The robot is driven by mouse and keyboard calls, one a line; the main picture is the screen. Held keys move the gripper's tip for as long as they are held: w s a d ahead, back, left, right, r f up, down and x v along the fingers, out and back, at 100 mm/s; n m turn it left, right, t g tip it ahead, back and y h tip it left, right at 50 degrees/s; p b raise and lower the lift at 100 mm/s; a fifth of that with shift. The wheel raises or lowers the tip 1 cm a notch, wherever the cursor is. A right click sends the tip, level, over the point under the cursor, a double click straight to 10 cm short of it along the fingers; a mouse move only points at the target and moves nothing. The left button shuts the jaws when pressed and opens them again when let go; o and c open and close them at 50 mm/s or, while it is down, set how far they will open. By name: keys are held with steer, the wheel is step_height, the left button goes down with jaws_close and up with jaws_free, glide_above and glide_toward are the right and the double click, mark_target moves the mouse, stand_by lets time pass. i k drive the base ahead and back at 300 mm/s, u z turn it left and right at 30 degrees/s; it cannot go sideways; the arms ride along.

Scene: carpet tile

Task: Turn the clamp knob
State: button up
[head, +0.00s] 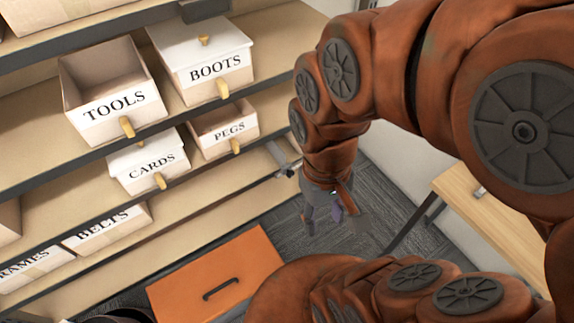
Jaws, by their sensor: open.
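A small grey metal piece (279,160), which looks like the clamp, sits at the right end of the lower shelf. My gripper (323,218) hangs below my rust-coloured arm, right of and below the clamp in the picture. Its grey fingers are apart and nothing shows between them. It appears clear of the clamp, though the depth gap is hard to tell.
Shelves at left hold labelled bins: TOOLS (112,106), BOOTS (216,68), CARDS (150,172), PEGS (226,134) and BELTS (105,230). An orange box (217,277) stands on the grey carpet below. A wooden table (480,215) stands at right. Carpet shows around my gripper.

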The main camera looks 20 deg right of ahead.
mark_target(289, 173)
steer(key=u, duration=0.05)
steer(key=k, duration=0.4)
steer(key=u, duration=0.85)
